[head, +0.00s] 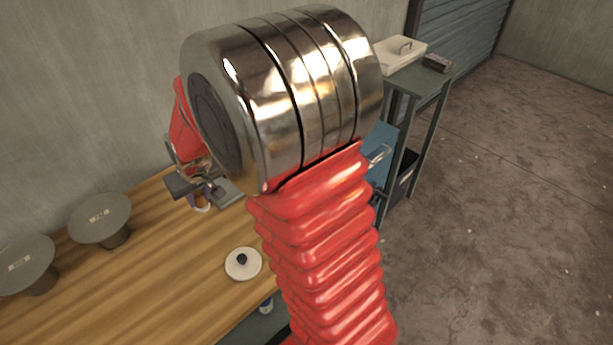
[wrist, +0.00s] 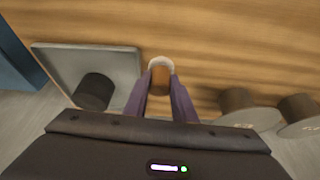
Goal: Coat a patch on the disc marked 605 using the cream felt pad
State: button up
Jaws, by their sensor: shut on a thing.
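My gripper (wrist: 160,80) is shut on a small brown-handled pad (wrist: 160,65) with a pale, cream-looking round base, held over the wooden table. In the head view my gripper (head: 196,190) is partly hidden behind my arm, with the pad's orange and white parts (head: 201,204) just below it. Two grey round discs on pedestals stand to the left: one nearer my gripper (head: 100,214) and one at the left edge (head: 20,262). They show at the right in the wrist view (wrist: 254,119) (wrist: 302,128). Their labels are too small to read, so I cannot tell which is 605.
A grey square tray (wrist: 125,65) with a black cylinder (wrist: 94,91) lies beside my gripper. A pale round piece with a black knob (head: 234,265) lies on the wooden table (head: 160,280). A green stand (head: 420,80) is at the back right. Table between is clear.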

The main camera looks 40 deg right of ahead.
jog(key=s+d+r+m+h, duration=0.1)
jog(key=s+d+m, duration=0.1)
jog(key=s+d, duration=0.6)
jog(key=s+d+r+m+h, duration=0.1)
jog(key=s+d+r+m, duration=0.1)
jog(key=s+d, duration=0.6)
jog(key=d+m, duration=0.1)
jog(key=d, duration=0.6)
jog(key=shift+d+m+g, duration=0.3)
jog(key=shift+d+g, duration=0.1)
jog(key=shift+s+f, duration=0.1)
jog(key=shift+f, duration=0.05)
jog(key=shift+f, duration=2.9)
jog(key=shift+a+f, duration=0.1)
jog(key=shift+f, duration=0.45)
notch_tip(320, 180, up, 7)
dwell(0.4)
